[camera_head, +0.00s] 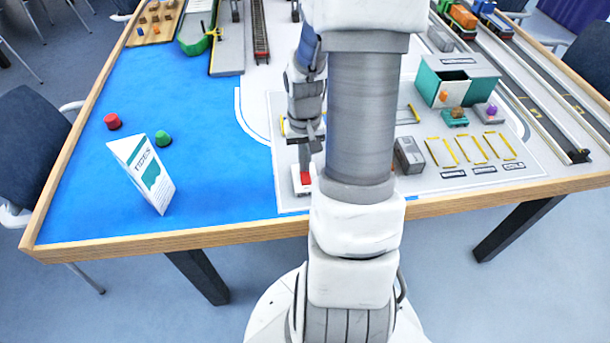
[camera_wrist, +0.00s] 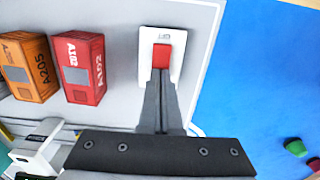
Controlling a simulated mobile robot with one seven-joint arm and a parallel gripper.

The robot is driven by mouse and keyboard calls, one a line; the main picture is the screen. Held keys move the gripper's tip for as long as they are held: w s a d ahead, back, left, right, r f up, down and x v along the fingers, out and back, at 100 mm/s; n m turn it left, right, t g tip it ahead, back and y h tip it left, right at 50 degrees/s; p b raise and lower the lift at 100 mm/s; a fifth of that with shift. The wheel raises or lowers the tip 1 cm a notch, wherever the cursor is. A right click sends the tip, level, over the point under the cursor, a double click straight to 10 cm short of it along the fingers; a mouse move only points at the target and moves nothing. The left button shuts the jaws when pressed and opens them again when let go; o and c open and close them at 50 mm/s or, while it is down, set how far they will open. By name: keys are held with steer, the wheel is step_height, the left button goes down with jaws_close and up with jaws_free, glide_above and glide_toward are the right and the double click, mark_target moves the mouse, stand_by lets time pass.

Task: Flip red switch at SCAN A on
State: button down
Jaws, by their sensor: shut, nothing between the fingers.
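A red rocker switch (camera_head: 305,178) on a small white plate (camera_head: 301,191) sits on the light board near the table's front edge. My gripper (camera_head: 305,167) points down over the switch. In the wrist view my gripper's fingers (camera_wrist: 160,80) are together, with their tips right at the rocker's near edge. I cannot tell whether they touch it.
In the wrist view an orange container A205 (camera_wrist: 30,66) and a red container A102 (camera_wrist: 78,66) lie left of the switch. The blue area (camera_head: 215,200) holds a TIDES card (camera_head: 143,173), a red piece (camera_head: 112,121) and a green piece (camera_head: 163,138).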

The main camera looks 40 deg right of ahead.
steer(key=shift+f, duration=0.35)
steer(key=shift+r, duration=0.1)
steer(key=shift+r+p, duration=2.75)
steer(key=shift+r, duration=0.7)
